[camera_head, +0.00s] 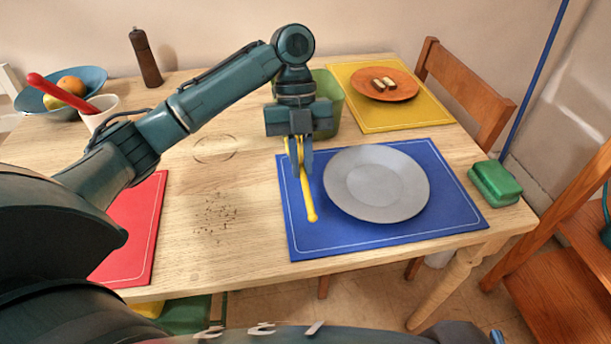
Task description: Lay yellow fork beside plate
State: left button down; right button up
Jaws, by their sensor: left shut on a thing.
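The yellow fork (307,192) is over the left part of the blue placemat (330,240), to the left of the grey plate (376,184). Its handle points toward the front edge of the table. My left gripper (299,164) points down and is shut on the fork near its far end. I cannot tell whether the fork touches the mat. The plate lies flat on the blue mat, apart from the fork. My right gripper does not show.
A green container (330,88) stands right behind my left gripper. A yellow placemat (352,117) with an orange plate (384,84) lies at the back right. A red placemat (150,215) lies at the left, partly behind my arm.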

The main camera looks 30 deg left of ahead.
aim_at(301, 162)
pick_arm(q)
notch_tip(301, 162, down, 3)
jog(key=shift+f+b, duration=0.15)
jog(key=shift+b, duration=0.2)
jog(key=shift+f, duration=0.1)
jog(key=shift+f, duration=0.45)
jog(key=c, duration=1.5)
grip_release()
jog(key=shift+s+f, duration=0.1)
